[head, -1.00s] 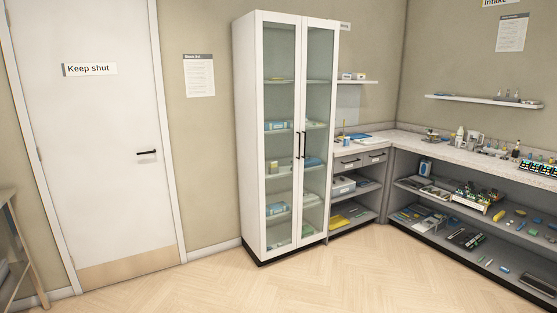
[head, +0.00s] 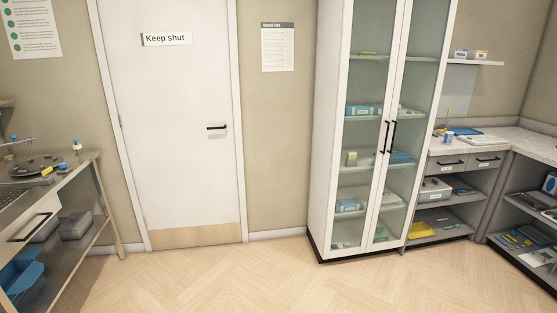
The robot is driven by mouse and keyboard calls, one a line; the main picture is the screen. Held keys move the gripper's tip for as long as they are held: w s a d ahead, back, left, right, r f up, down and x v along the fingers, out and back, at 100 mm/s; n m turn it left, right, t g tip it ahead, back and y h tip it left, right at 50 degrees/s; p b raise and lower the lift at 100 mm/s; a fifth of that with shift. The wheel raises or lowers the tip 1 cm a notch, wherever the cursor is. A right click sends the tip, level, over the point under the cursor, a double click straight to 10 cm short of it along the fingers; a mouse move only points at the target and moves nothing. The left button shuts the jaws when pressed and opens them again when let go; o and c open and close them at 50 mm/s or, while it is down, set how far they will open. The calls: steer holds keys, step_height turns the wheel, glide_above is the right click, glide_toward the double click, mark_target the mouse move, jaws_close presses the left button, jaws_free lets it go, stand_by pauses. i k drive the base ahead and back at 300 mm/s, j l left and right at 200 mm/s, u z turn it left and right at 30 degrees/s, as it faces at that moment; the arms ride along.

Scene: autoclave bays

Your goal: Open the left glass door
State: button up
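The left glass door (head: 366,110) is the left leaf of a tall white cabinet (head: 330,135) right of centre in the head view. It has a white frame and a clear pane, and looks shut. Its upright black handle (head: 385,137) is at the door's right edge, beside the handle of the right glass door (head: 415,110). Boxes and packets show on the shelves behind the glass. The cabinet's top is cut off by the picture's upper edge. My gripper is not in view.
Open wooden-look floor (head: 230,280) lies before the cabinet. A white room door (head: 175,120) marked "Keep shut" is to its left. A metal bench (head: 75,195) stands at the far left. A counter with drawers (head: 466,163) adjoins the cabinet's right side.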

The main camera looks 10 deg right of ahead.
mark_target(348, 5)
steer(key=i+l, duration=0.45)
steer(key=l, duration=0.15)
steer(key=i+l, duration=0.9)
steer(key=l, duration=0.25)
steer(key=i+l, duration=0.9)
steer(key=l, duration=0.25)
steer(key=i+l, duration=0.45)
steer(key=l+u, duration=0.05)
steer(key=l, duration=0.05)
